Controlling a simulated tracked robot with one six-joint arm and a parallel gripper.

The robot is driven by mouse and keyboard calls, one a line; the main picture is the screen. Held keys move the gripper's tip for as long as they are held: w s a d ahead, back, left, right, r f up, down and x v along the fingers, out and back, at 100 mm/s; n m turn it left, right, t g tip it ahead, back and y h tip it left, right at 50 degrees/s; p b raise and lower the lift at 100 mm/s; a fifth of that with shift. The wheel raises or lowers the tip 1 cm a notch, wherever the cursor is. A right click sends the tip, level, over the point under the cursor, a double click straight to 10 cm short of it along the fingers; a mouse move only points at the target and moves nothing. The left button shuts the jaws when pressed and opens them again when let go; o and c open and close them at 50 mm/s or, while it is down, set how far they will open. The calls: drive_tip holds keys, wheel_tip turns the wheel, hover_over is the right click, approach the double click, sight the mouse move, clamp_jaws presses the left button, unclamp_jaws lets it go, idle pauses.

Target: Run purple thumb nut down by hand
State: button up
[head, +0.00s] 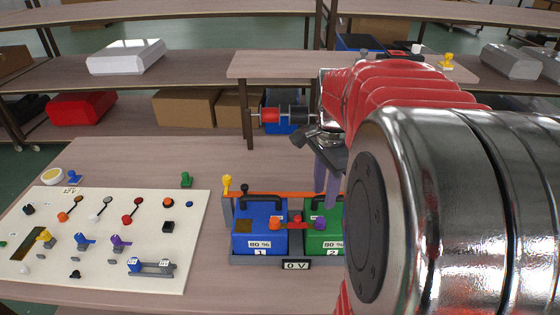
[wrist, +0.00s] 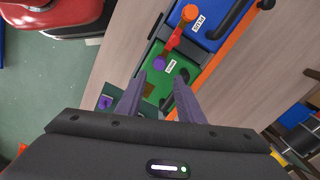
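The purple thumb nut (head: 320,222) sits at the right end of a red link bar (head: 298,225), over the green battery (head: 312,241) marked 2. In the wrist view the purple nut (wrist: 159,63) lies just ahead of the fingertips, between their lines. An orange nut (head: 275,224) is at the bar's other end, over the blue battery (head: 245,239) marked 1. My gripper (wrist: 160,82) is open and empty, with its two purple fingers apart. In the head view my gripper (head: 326,188) hangs above the green battery. My arm hides that battery's right side.
A 0 V display (head: 296,265) is on the battery tray's front. An orange bar (head: 280,195) runs behind the batteries, with a yellow piece (head: 227,184) at its left end. A white panel (head: 100,220) with several knobs and levers lies left. A raised shelf (head: 280,66) stands behind.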

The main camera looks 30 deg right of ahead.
sight(320, 220)
drive_tip(key=shift+f, duration=0.1)
drive_tip(key=shift+f, duration=4.3)
drive_tip(key=c, duration=0.8)
drive_tip(key=m, duration=0.4)
drive_tip(key=shift+m, duration=0.3)
clamp_jaws()
drive_tip(key=m, duration=1)
drive_tip(key=shift+a, duration=0.1)
drive_tip(key=m, duration=0.5)
drive_tip(key=shift+f, duration=0.1)
drive_tip(key=o, duration=0.7)
unclamp_jaws()
drive_tip(key=shift+o, duration=0.3)
